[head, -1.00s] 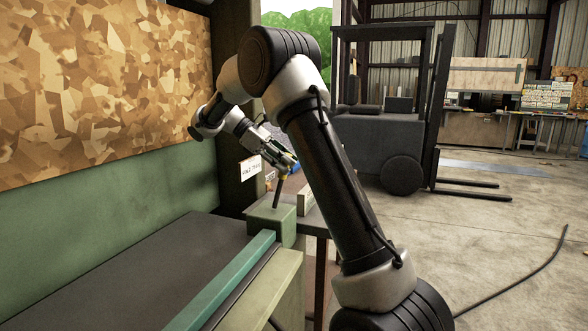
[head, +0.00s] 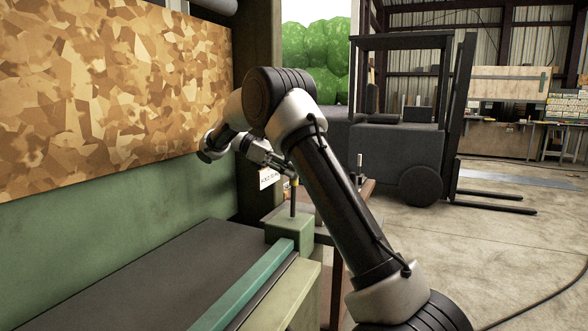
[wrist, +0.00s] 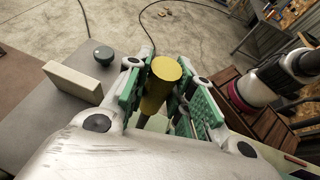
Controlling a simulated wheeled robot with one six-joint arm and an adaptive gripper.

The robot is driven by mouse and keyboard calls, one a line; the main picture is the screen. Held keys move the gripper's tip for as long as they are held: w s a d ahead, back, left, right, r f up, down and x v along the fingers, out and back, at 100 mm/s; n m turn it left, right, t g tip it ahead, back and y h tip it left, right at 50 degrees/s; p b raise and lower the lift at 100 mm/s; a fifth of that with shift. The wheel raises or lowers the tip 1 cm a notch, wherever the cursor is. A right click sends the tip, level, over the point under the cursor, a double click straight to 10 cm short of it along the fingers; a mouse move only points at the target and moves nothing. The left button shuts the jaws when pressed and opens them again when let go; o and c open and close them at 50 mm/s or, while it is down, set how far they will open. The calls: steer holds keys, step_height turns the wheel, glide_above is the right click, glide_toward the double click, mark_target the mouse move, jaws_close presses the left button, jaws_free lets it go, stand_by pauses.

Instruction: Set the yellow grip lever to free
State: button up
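The yellow grip lever (head: 293,201) stands about upright on a green block at the end of the green-edged bench in the head view. In the wrist view the yellow grip (wrist: 163,75) sits between the two green-padded fingers. My gripper (head: 291,176) is at the top of the lever. In the wrist view my gripper (wrist: 166,92) appears shut on the grip, with pads close on both sides. A white label (head: 267,178) hangs behind; its writing is too small to read.
A green block (head: 289,231) carries the lever. A green wall with a mottled panel (head: 110,90) stands close on the left. A dark forklift (head: 405,150) is parked behind. Floor at right is mostly clear.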

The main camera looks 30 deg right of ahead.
steer(key=o, duration=0.4)
steer(key=shift+o, duration=0.2)
